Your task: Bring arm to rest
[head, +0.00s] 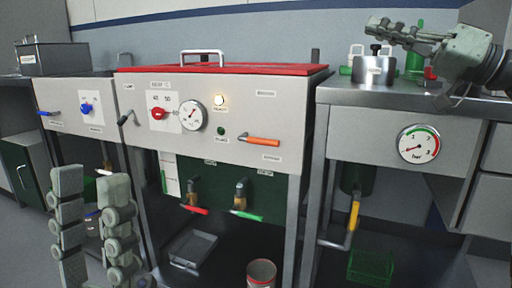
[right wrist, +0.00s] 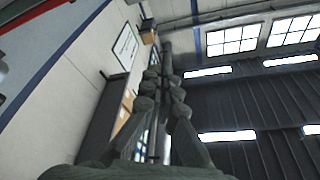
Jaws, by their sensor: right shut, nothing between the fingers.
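My right gripper (head: 378,28) is at the upper right of the head view, raised above the right-hand bench and pointing left. Its fingers are closed together with nothing between them. In the right wrist view, its fingers (right wrist: 164,78) point up the picture toward a far wall and windows. My left gripper (head: 91,176) stands upright at the lower left of the head view, in front of the machine. Its two fingers are apart with an empty gap between them.
A grey machine housing (head: 230,152) with a red lid (head: 255,69), gauge and coloured handles fills the middle. The right-hand bench (head: 350,97) carries a metal pot (head: 373,71) and green bottle (head: 415,63), close below my right gripper. A tin (head: 261,273) stands low in front.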

